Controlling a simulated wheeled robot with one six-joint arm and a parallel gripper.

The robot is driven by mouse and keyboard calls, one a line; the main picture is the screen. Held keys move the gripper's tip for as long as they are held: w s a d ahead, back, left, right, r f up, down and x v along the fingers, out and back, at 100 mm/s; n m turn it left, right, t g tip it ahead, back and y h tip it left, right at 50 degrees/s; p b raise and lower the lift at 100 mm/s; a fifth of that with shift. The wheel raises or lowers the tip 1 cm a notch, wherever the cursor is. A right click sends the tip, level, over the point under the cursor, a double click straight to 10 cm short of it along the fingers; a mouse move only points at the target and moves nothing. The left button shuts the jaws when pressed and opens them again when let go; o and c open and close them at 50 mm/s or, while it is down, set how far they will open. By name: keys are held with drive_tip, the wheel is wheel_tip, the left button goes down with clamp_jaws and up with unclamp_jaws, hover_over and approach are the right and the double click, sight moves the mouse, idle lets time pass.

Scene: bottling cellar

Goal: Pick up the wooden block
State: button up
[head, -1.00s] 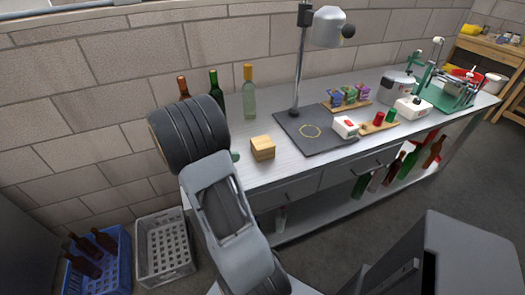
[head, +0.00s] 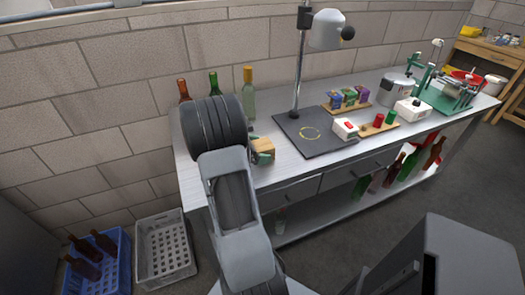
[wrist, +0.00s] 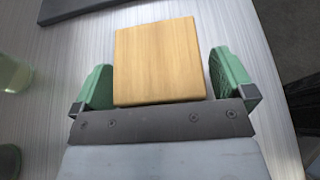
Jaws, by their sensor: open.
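The wooden block (wrist: 158,62) is light brown and square-faced. It lies on the metal workbench, between the two green fingers of my gripper (wrist: 160,85) in the wrist view. The gripper is open, with a gap between the block and the right finger and a very narrow one at the left finger. In the head view the block (head: 264,146) shows partly behind one green finger of my gripper (head: 262,157), and my arm hides the rest of the gripper.
A dark mat (head: 299,138) with a lamp stand (head: 298,75) lies right of the block. Several bottles, including a clear one (head: 248,99), stand behind my arm. A white box (head: 345,129) and a wooden tray (head: 378,128) are farther right. Crates stand on the floor at left.

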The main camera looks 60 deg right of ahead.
drive_tip(key=shift+s+d+f, duration=0.1)
drive_tip(key=shift+s+d, duration=0.05)
drive_tip(key=shift+c, duration=0.2)
drive_tip(key=c, duration=0.9)
drive_tip(key=shift+c, duration=0.3)
